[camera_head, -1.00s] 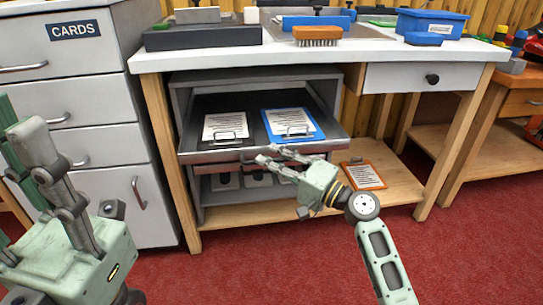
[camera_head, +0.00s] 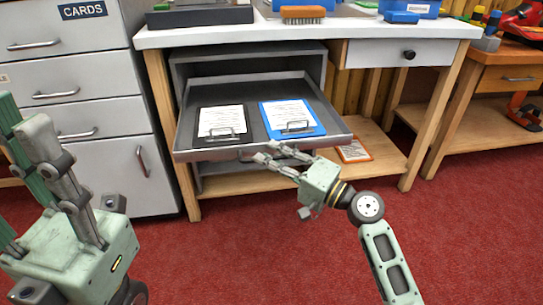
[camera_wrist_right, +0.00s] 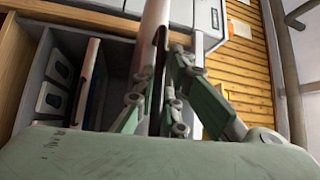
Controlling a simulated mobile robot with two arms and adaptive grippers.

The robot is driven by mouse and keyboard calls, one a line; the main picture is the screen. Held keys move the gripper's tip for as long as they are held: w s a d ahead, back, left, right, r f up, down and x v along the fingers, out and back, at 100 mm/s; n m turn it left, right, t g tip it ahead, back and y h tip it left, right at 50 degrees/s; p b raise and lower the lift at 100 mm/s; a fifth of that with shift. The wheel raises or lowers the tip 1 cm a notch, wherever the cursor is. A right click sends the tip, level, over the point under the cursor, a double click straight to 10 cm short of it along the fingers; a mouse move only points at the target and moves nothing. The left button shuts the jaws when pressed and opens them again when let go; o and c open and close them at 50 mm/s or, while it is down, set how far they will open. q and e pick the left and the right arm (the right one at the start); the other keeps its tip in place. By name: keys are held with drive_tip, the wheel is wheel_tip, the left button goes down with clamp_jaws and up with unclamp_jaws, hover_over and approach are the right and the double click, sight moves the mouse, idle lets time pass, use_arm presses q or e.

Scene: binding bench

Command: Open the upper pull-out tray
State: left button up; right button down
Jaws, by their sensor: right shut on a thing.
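The upper pull-out tray (camera_head: 250,90) is dark grey and stands well out of the grey cabinet under the bench. A black clipboard (camera_head: 204,134) and a blue clipboard (camera_head: 317,130) lie flat in it. My right gripper (camera_head: 272,153) is at the middle of the tray's front and shut on its handle; the fingertips partly hide the handle. In the right wrist view, the gripper (camera_wrist_right: 158,88) has its fingers on either side of the tray's front edge. My left gripper (camera_head: 25,120) is raised at the left, away from the tray; its finger gap is unclear.
The lower part of the cabinet is mostly hidden below the tray. An orange clipboard (camera_head: 354,151) lies on the wooden shelf (camera_head: 385,150). A white drawer cabinet (camera_head: 75,100) stands close on the left. The red floor in front is clear.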

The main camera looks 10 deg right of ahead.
drive_tip(key=shift+f, duration=0.3)
drive_tip(key=c, duration=1.9)
unclamp_jaws()
drive_tip(key=shift+w+d, duration=0.1)
drive_tip(key=shift+o, duration=0.3)
drive_tip(key=shift+r, duration=0.1)
drive_tip(key=v, duration=1.2)
